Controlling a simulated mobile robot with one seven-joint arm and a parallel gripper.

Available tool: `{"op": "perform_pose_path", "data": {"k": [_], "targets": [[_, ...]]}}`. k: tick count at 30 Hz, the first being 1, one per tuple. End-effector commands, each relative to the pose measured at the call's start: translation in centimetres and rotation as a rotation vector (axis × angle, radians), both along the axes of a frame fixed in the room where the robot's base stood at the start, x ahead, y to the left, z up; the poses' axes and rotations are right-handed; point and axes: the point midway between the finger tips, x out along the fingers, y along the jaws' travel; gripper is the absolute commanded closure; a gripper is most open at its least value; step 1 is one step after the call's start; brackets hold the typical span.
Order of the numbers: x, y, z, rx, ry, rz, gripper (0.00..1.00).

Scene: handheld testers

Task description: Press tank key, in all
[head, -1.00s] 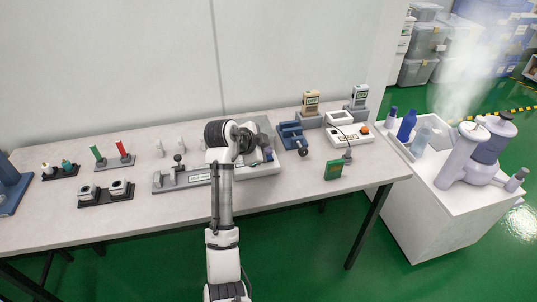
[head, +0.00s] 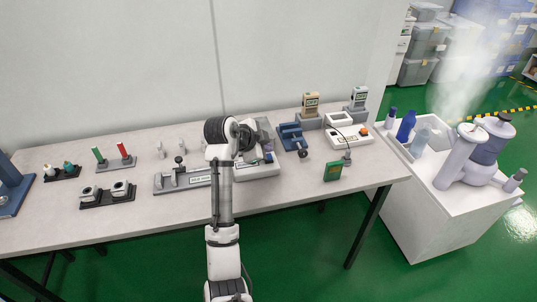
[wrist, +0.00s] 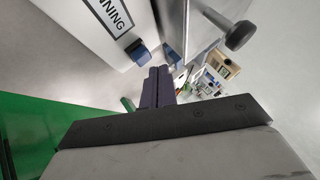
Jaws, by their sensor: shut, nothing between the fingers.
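A white device (head: 258,171) with a grey upright part (head: 265,132) stands at the table's middle, partly hidden behind my arm. In the wrist view, its white face (wrist: 75,22) carries a label ending in "NNING". A blue key (wrist: 138,52) sticks out at the edge of that face, and another blue piece (wrist: 172,52) shows beside it. I cannot tell which is the tank key. My gripper (wrist: 158,74) is shut and empty, its dark fingers close to the blue key, with a small gap in the picture. In the head view my arm's wrist hides most of the fingers.
A grey slab with a dark knob (wrist: 240,35) rises right of the fingers. A grey fixture (head: 182,181) stands left of my arm, a blue vise-like tool (head: 292,137) right of it. A green tester (head: 333,171) lies near the front edge.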

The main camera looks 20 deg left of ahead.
Motion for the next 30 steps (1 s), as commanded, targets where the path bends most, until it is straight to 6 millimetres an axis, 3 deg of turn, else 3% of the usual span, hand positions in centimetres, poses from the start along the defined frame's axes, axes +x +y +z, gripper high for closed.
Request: {"op": "perform_pose_path", "data": {"k": [8, 21, 30], "targets": [[0.0, 0.0, 0.8, 0.001, -0.001, 0.000, 1.00], [0.0, 0.0, 5.0, 0.000, 0.000, 0.000, 1.00], [0.0, 0.0, 5.0, 0.000, 0.000, 0.000, 1.00]]}}
